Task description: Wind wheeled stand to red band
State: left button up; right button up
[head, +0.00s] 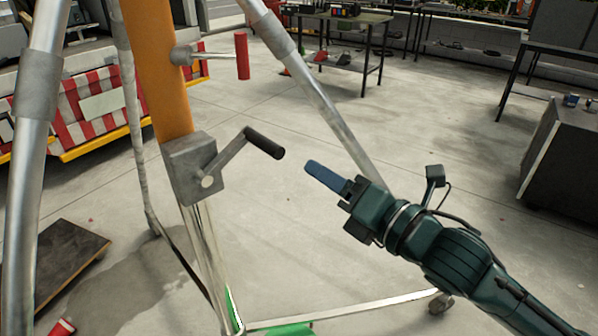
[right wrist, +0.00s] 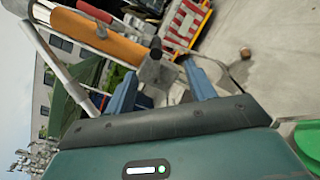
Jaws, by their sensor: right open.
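The wheeled stand has an orange column (head: 158,75) above a bright metal tube, with grey legs around it. A grey crank box (head: 190,165) sits at the column's lower end. Its crank arm rises to the right and ends in a black handle (head: 265,142). Higher up, a second arm carries a red grip (head: 242,56). I see no red band for certain. My right gripper (head: 312,170) is to the right of the black handle and slightly lower, apart from it. In the right wrist view its blue fingers (right wrist: 158,70) are spread, with the crank box beyond them. My left gripper is not in view.
A stand leg (head: 325,105) slopes down behind my right gripper. A low strap (head: 345,308) runs to a caster (head: 440,303). A wooden dolly (head: 58,262) lies at left, and a red-and-white striped vehicle (head: 85,105) stands behind. Open concrete floor lies between the stand and the back tables.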

aim_at(268, 146)
jog(key=shift+n, duration=0.4)
jog(key=x, duration=0.5)
jog(key=a+b+x, duration=0.1)
jog(key=x, duration=0.2)
jog(key=shift+s, duration=0.35)
jog(key=p+x, duration=0.1)
jog(key=x, duration=0.3)
jog(key=shift+w+a+r, duration=0.15)
jog(key=shift+a, duration=0.05)
jog(key=shift+x, duration=0.8)
jog(key=shift+c, duration=0.2)
